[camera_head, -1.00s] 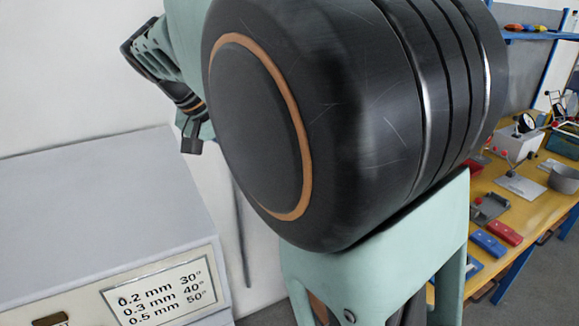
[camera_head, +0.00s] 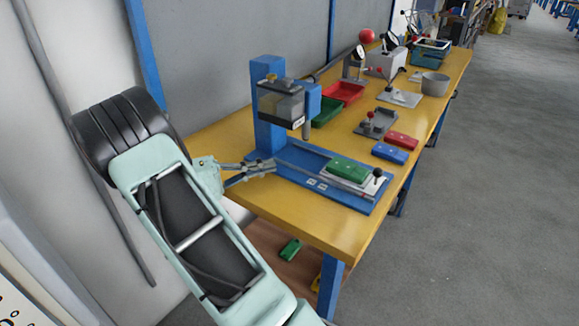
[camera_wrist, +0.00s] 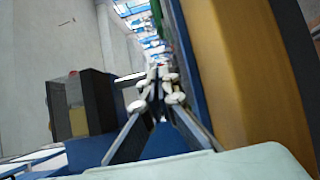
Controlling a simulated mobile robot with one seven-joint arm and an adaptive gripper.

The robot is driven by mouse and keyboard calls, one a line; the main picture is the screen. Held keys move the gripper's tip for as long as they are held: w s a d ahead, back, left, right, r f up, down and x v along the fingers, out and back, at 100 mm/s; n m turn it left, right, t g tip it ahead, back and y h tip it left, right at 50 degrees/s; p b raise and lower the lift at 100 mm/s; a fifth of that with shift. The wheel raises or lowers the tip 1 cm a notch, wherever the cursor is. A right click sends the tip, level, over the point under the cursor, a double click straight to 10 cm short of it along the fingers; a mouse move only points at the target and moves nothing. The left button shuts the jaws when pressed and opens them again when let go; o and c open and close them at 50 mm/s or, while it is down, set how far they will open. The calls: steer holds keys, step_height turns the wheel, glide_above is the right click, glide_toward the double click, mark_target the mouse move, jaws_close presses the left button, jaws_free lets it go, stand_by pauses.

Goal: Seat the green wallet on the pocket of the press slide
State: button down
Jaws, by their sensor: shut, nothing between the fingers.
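A green wallet (camera_head: 349,169) lies flat on the pale plate of the press slide (camera_head: 361,183), at the front right end of the blue press base (camera_head: 310,183). I cannot tell whether it sits fully in the pocket, which it hides. My gripper (camera_head: 273,167) is shut and empty at the left end of the press base, below the press head and apart from the wallet. In the wrist view its fingers (camera_wrist: 160,90) meet with nothing between them. A green edge (camera_wrist: 156,14) at the top there may be the wallet.
The press column (camera_head: 267,105) and head (camera_head: 281,103) stand above my gripper. Blue (camera_head: 389,153) and red (camera_head: 401,139) wallets lie right of the press. Red (camera_head: 345,92) and green bins stand behind. Another green piece (camera_head: 290,250) lies below the bench top.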

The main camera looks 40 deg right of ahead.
mark_target(321, 173)
steer(key=b+x, duration=0.1)
steer(key=x, duration=0.7)
steer(key=shift+s+d, duration=0.2)
steer(key=shift+d, duration=0.15)
steer(key=s, duration=0.1)
steer(key=s+d+b, duration=0.1)
steer(key=shift+s+d, duration=0.3)
steer(key=shift+d, duration=0.05)
steer(key=shift+s+d, duration=0.25)
steer(key=shift+s, duration=0.25)
steer(key=shift+s+d, duration=0.4)
steer(key=shift+s, duration=0.45)
